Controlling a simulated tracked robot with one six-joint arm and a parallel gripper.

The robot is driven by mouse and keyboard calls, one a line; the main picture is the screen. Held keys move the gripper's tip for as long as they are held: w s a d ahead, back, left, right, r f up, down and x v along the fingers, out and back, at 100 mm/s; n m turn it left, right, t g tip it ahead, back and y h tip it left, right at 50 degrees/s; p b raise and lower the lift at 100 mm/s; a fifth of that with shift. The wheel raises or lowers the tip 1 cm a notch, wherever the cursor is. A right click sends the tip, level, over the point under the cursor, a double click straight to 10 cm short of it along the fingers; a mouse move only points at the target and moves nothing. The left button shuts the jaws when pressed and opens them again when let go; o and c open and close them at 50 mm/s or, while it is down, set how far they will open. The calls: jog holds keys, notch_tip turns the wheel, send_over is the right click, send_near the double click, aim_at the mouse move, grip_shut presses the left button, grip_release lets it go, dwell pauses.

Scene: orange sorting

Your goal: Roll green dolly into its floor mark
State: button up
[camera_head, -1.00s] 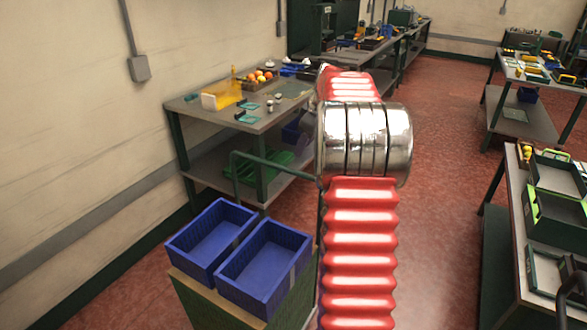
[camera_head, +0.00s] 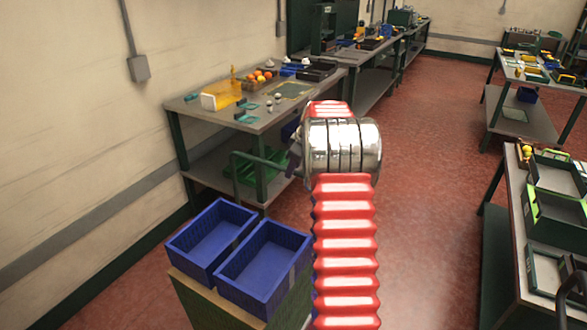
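The green dolly (camera_head: 211,308) stands at the lower left with two blue bins side by side on its top, the left bin (camera_head: 208,238) and the right bin (camera_head: 263,268). A dark green tube handle (camera_head: 262,160) rises behind the bins. My red ribbed arm with its silver joint reaches up the middle of the view, just right of the dolly. A dark part, perhaps my gripper (camera_head: 294,158), shows at the left of the joint, near the handle's right end. Its fingers cannot be made out, nor whether it touches the handle. No floor mark is distinguishable.
Another bench (camera_head: 520,225) stands at right. Red floor (camera_head: 430,180) is clear between.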

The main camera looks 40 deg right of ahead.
jog(key=shift+w+f, duration=0.2)
jog(key=shift+f, duration=0.15)
jog(key=shift+c, duration=0.2)
grip_shut()
